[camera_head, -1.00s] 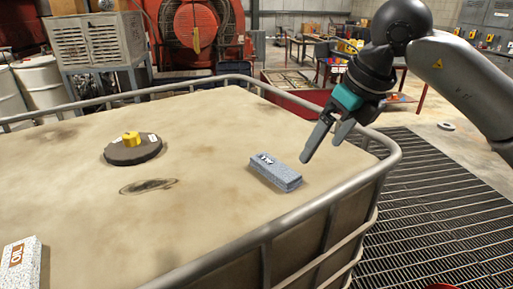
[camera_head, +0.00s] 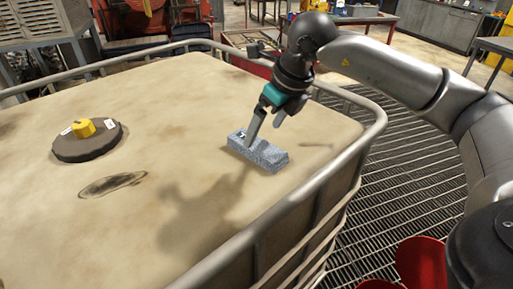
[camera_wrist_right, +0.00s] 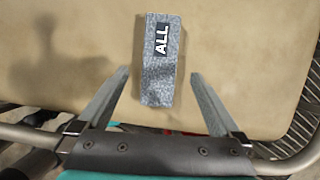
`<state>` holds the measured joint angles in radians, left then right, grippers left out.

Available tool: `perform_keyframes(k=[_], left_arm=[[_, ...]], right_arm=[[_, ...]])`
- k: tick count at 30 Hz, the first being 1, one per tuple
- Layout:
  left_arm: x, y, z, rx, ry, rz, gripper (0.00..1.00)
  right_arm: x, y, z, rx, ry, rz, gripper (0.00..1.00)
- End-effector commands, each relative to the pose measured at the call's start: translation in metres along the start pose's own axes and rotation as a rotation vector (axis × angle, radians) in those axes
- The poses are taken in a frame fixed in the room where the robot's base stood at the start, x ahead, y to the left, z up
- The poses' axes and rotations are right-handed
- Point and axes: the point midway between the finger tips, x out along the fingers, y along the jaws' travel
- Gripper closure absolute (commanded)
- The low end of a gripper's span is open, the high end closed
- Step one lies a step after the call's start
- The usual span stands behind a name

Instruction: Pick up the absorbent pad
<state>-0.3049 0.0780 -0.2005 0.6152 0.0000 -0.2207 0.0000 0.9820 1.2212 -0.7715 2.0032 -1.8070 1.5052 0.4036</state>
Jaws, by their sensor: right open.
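The absorbent pad (camera_head: 262,153) is a speckled grey-blue block lying flat on top of the beige tank (camera_head: 190,130), near its right railing. In the right wrist view the pad (camera_wrist_right: 160,85) shows a black label reading "ALL". My right gripper (camera_head: 262,128) is just above the pad, pointing down, and one finger overlaps the pad in the head view. In the wrist view the right gripper (camera_wrist_right: 160,82) is open, with a finger on each side of the pad's near end and gaps between. Contact is not visible. My left gripper is out of view.
A metal rail (camera_head: 300,205) runs around the tank's top edge. A round dark cap with a yellow knob (camera_head: 84,128) sits to the left, by a dark oval stain. The tank top around the pad is clear. Floor grating (camera_head: 385,170) lies to the right.

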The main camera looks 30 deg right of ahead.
Motion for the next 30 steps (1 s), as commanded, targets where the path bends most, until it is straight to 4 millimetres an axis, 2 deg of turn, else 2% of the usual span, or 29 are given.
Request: perform_keyframes(k=[5,13,22,30], left_arm=[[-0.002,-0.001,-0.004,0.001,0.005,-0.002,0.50],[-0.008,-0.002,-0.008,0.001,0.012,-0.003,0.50],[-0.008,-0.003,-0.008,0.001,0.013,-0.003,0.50],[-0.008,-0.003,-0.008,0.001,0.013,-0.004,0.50]], right_arm=[[0.012,0.001,0.001,0.000,0.002,0.001,0.00],[0.050,0.001,0.003,0.001,0.003,0.000,0.00],[0.056,0.001,0.003,0.000,0.000,0.000,0.00],[0.055,0.001,0.003,0.000,0.000,0.000,0.30]])
